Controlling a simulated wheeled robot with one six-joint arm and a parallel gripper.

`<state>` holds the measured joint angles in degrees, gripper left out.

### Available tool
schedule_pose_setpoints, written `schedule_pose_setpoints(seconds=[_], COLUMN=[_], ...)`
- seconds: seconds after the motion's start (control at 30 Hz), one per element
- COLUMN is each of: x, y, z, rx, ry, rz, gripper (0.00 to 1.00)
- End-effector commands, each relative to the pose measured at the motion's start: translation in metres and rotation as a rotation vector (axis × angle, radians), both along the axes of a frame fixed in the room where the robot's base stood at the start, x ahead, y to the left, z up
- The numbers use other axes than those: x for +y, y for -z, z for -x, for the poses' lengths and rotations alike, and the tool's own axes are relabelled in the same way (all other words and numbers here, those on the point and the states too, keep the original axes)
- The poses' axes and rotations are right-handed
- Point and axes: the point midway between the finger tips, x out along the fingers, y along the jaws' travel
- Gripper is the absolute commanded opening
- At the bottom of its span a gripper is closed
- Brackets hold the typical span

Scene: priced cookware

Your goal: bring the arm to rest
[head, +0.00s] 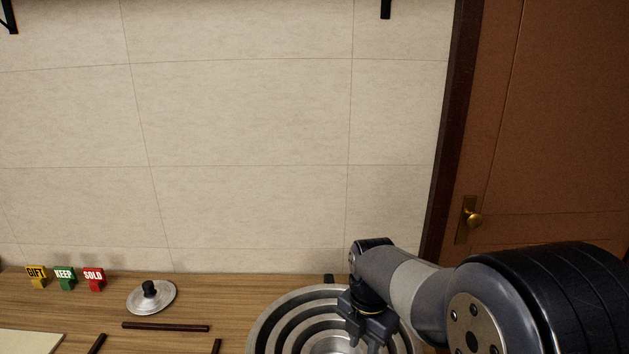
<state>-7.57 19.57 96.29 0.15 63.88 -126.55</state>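My gripper (366,335) is at the lower right of the head view, at the end of my grey and black arm. It points down over a set of nested metal pans (275,318) at the bottom edge. Its fingers are dark and small, and their tips are partly lost against the pans. I cannot tell whether they are apart or closed, or whether they touch a pan.
A metal lid (163,297) with a black knob lies on the wooden counter (215,300). GIFT (37,277), KEEP (64,279) and SOLD (94,280) signs stand at the left. A dark stick (165,327) lies in front. A brown door (550,130) is right.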

Motion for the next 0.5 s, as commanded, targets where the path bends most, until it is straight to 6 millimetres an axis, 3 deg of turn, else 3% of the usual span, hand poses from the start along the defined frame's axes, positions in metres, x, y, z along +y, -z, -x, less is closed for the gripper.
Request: schedule_pose_setpoints(seconds=[0.3,0.5], x=[0.0,0.0], y=[0.065,0.093], z=[0.001,0.0], rx=[0.006,0.001], ry=[0.0,0.0], rz=[0.001,0.0], gripper=[0.29,0.29])
